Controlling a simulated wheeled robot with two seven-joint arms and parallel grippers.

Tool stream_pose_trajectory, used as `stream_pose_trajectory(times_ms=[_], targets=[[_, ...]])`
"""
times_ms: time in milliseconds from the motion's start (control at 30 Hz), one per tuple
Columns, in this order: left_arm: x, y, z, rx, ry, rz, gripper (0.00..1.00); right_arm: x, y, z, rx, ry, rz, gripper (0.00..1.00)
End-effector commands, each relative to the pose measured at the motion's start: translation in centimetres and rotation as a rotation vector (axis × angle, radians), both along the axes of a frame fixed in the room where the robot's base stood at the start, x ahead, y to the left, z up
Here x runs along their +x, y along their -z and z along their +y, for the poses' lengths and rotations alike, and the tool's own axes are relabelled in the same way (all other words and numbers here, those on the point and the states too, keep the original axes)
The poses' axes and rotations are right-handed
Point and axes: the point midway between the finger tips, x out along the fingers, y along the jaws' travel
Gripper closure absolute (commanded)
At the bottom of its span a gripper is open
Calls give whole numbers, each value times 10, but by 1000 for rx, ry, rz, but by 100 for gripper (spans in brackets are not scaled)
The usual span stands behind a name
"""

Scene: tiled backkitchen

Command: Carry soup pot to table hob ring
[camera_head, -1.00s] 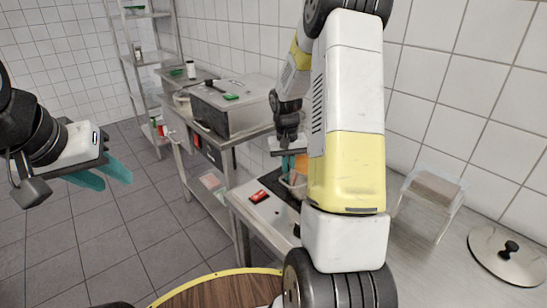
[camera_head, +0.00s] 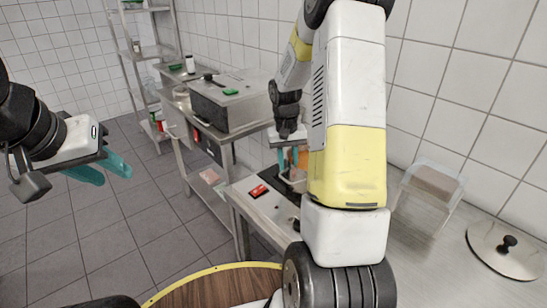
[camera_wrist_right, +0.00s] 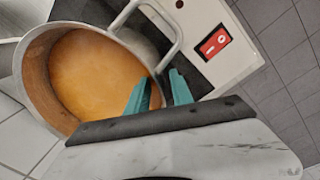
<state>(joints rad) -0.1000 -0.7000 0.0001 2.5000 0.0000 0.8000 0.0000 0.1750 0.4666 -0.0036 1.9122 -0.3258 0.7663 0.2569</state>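The metal soup pot (camera_wrist_right: 36,80), filled with orange soup (camera_wrist_right: 95,75), stands at the black table hob (camera_wrist_right: 195,72). In the head view the pot (camera_head: 298,184) is mostly hidden behind my right arm. My right gripper (camera_wrist_right: 158,84) has its teal fingers apart on either side of the pot's rim near one end of a loop handle (camera_wrist_right: 175,22). One finger reaches over the soup and the other is outside. The ring under the pot is hidden, and contact cannot be judged. My left gripper (camera_head: 118,168) is open and empty over the floor.
At right are a clear container (camera_head: 430,190) and a glass lid (camera_head: 500,255). A round wooden top (camera_head: 220,290) is close in front.

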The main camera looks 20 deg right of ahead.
Motion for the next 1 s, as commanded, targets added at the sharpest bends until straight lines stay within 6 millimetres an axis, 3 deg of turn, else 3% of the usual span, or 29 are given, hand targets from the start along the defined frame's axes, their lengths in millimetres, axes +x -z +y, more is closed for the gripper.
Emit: stream_pose_trajectory(times_ms=[333, 667, 833, 1000], targets=[[0, 0, 0, 0, 0, 0, 64, 2, -75, 5, -1, -1, -6, 73], [0, 0, 0, 0, 0, 0, 64, -2, -114, 10, 3, -6, -14, 73], [0, 0, 0, 0, 0, 0, 64, -31, -155, 33, 31, -47, -106, 73], [0, 0, 0, 0, 0, 0, 64, -88, -202, 68, 80, -114, -252, 73]])
